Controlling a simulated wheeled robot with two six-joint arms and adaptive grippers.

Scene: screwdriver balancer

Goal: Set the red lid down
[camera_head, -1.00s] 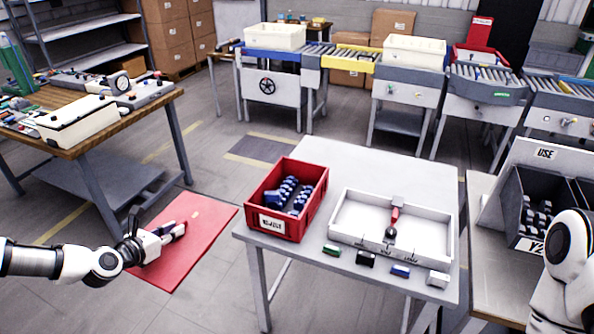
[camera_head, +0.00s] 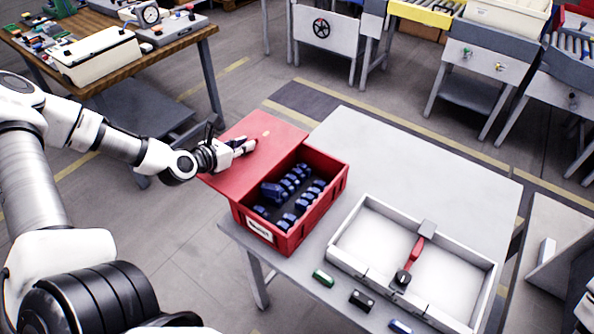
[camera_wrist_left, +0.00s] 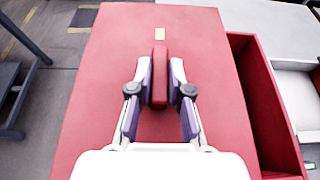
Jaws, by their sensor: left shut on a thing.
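The red lid (camera_head: 247,171) is a flat panel, close beside the left side of the open red bin (camera_head: 313,214) in the head view. In the left wrist view the lid (camera_wrist_left: 200,60) fills the middle, with the bin (camera_wrist_left: 262,120) along its right edge. My left gripper (camera_head: 246,147) is shut on the lid's raised red handle (camera_wrist_left: 160,72), one finger on each side. The lid looks roughly level. I cannot tell whether its edge touches the bin. The lid hides what is under it. My right gripper is out of view.
The bin holds several blue parts (camera_head: 272,192) on a grey table (camera_head: 400,160). A white tray (camera_head: 372,220) with a red-handled piece (camera_head: 414,255) stands right of it. Small blocks lie at the front edge. The table's back part is clear. A wooden bench (camera_head: 180,50) stands at left.

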